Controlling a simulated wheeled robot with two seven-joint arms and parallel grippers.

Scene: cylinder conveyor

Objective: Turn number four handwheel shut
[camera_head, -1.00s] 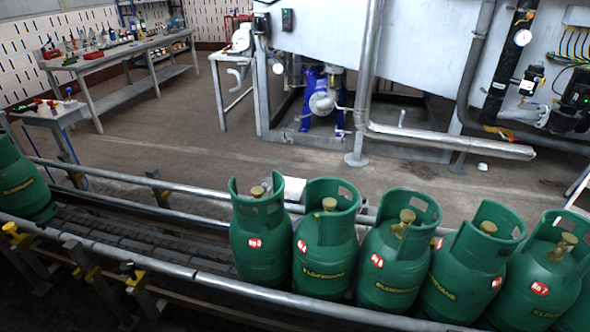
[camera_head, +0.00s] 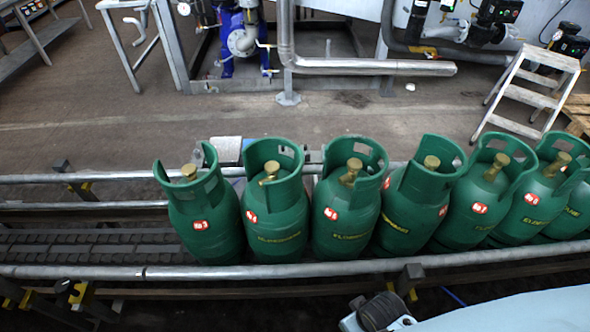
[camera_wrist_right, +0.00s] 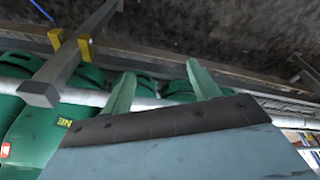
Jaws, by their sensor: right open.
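Green gas cylinders stand upright in a row on the conveyor, each with a brass valve top inside an open collar. The leftmost cylinder (camera_head: 205,215) has a red label that seems to read 3. The second cylinder (camera_head: 275,220) and third cylinder (camera_head: 345,215) have red labels too small to read surely, so I cannot tell which is number four. Brass valve tops show on the leftmost (camera_head: 189,172), second (camera_head: 270,172) and third (camera_head: 351,172). My right gripper (camera_wrist_right: 160,80) is open in the wrist view, with green cylinders beyond its fingers. My left gripper is out of view.
The conveyor (camera_head: 80,243) is bare left of the row, between a front rail (camera_head: 200,272) and back rails. A white step stool (camera_head: 530,95) stands behind at right. Pipework with a blue pump (camera_head: 240,40) stands at the back. Open floor lies between.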

